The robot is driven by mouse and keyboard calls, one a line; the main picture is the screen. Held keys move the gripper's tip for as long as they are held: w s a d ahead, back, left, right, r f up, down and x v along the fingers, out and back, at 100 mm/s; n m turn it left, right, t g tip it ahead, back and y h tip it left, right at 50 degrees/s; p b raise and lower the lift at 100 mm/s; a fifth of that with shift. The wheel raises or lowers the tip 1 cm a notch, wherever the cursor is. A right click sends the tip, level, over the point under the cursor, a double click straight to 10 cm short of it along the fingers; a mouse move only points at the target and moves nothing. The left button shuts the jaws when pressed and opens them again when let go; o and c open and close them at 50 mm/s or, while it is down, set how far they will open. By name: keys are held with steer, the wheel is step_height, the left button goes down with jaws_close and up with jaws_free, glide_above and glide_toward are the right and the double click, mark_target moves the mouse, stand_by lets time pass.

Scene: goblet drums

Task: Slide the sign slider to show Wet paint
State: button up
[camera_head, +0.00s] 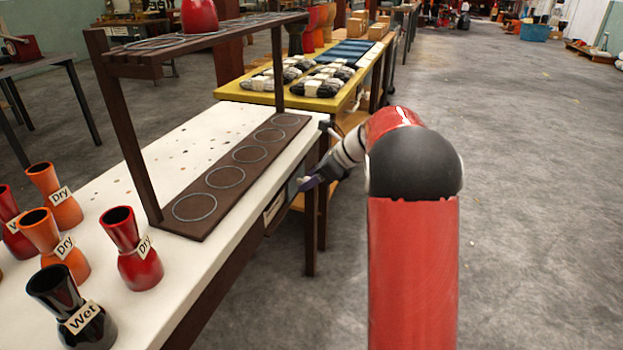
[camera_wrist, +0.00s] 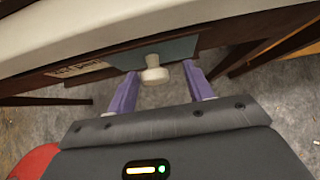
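The sign (camera_wrist: 82,70) is on the front edge of the white table; a pale panel with small lettering shows in the wrist view, too blurred to read surely. Beside it is a grey-blue slider plate (camera_wrist: 178,47) with a round cream knob (camera_wrist: 155,76). My gripper (camera_wrist: 160,72) is open, its purple fingers on either side of the knob, with gaps visible on both sides. In the head view my gripper (camera_head: 308,184) is at the table's side, and part of the sign (camera_head: 274,207) shows near it.
The white table (camera_head: 190,290) carries several goblet drums with Dry or Wet tags, such as a red one (camera_head: 138,262) and a black one (camera_head: 75,318). A brown ringed board (camera_head: 215,200) stands under a rack. A yellow table (camera_head: 240,88) is behind.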

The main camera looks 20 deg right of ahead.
steer(key=shift+s, duration=0.1)
steer(key=v, duration=0.7)
steer(key=shift+d+r, duration=0.2)
steer(key=shift+r, duration=0.05)
steer(key=shift+s, duration=0.15)
steer(key=s+a+r+n+h, duration=0.25)
steer(key=s+a+n, duration=0.4)
steer(key=s, duration=0.35)
steer(key=s+a+f+n+h, duration=0.1)
steer(key=s+f+n+h, duration=0.1)
steer(key=s+n, duration=0.7)
steer(key=s+a+f+n+h, duration=0.2)
steer(key=s+n, duration=0.7)
steer(key=s, duration=0.5)
steer(key=shift+s+a+f+n+h, duration=0.15)
steer(key=shift+s+a+n+h, duration=0.1)
steer(key=shift+n+h, duration=0.1)
steer(key=shift+c, duration=0.2)
